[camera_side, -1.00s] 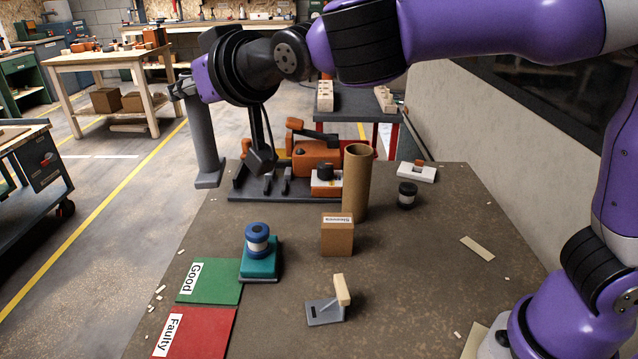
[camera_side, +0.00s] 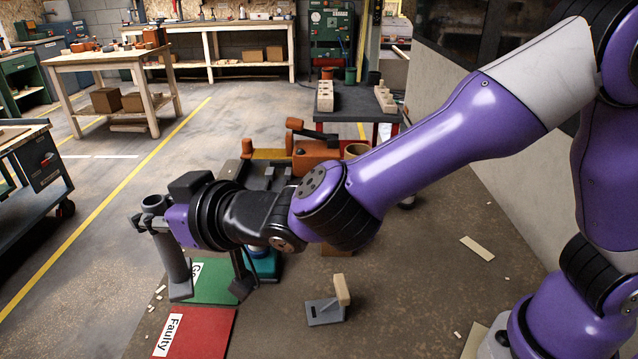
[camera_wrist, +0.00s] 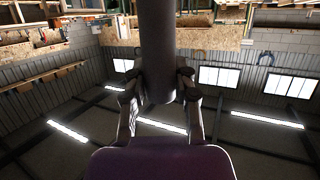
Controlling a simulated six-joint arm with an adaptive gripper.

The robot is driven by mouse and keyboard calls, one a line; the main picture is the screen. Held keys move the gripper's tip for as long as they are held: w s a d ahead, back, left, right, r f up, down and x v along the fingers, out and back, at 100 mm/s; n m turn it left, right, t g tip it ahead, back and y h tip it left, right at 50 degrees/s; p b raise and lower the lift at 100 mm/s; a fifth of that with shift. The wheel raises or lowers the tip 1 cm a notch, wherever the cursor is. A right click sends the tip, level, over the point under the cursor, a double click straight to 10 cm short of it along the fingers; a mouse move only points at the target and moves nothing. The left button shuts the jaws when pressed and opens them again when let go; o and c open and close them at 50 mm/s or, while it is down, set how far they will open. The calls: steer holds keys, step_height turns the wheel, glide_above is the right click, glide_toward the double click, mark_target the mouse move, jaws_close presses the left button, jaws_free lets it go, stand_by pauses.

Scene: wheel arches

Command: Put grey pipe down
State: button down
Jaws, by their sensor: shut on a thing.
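My gripper (camera_side: 150,222) is shut on the grey pipe (camera_side: 176,262), near its upper end. The pipe stands nearly upright with a slight tilt, its wider foot at the left edge of the green Good mat (camera_side: 215,293). I cannot tell whether the foot touches the mat or hangs above it. In the wrist view the pipe (camera_wrist: 157,45) runs up the middle between both fingers of my gripper (camera_wrist: 158,88). My wrist covers part of the green mat and its label.
The red Faulty mat (camera_side: 200,330) lies in front of the green one. A teal block (camera_side: 265,264) is mostly hidden behind my wrist. A grey bracket (camera_side: 322,311) with a wooden piece stands to the right. A cardboard tube (camera_side: 356,150) shows only its top behind my arm.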

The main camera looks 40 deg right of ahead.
mark_target(180, 261)
step_height(180, 261, down, 8)
steer(key=shift+r, duration=0.15)
stand_by(0.3)
steer(key=c, duration=0.6)
jaws_free()
steer(key=shift+c, duration=0.2)
